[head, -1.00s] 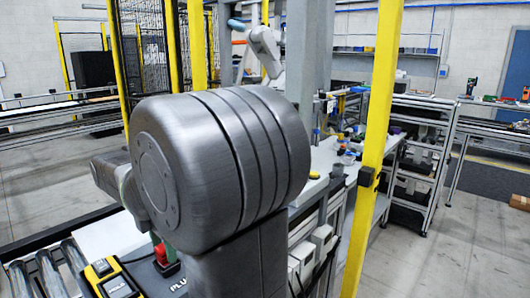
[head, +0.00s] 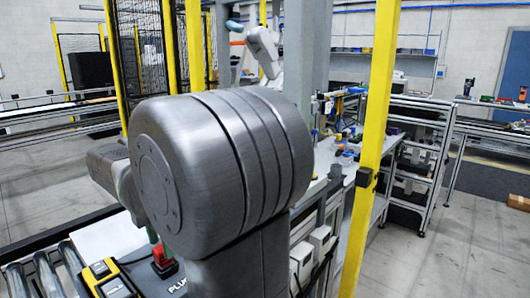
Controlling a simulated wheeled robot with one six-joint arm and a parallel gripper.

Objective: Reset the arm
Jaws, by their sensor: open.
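My arm fills the middle of the head view, with a large grey rounded joint in front and another link reaching back behind its left side. My gripper is not in view; it is either hidden behind my own arm or outside the picture. Whether it holds anything cannot be seen.
A roller conveyor (head: 46,275) and a yellow-and-black device (head: 107,279) lie at lower left, beside a red button (head: 163,257). A yellow post (head: 376,130) stands right of my arm. A cluttered workbench (head: 327,152) and a shelf rack (head: 421,150) stand behind.

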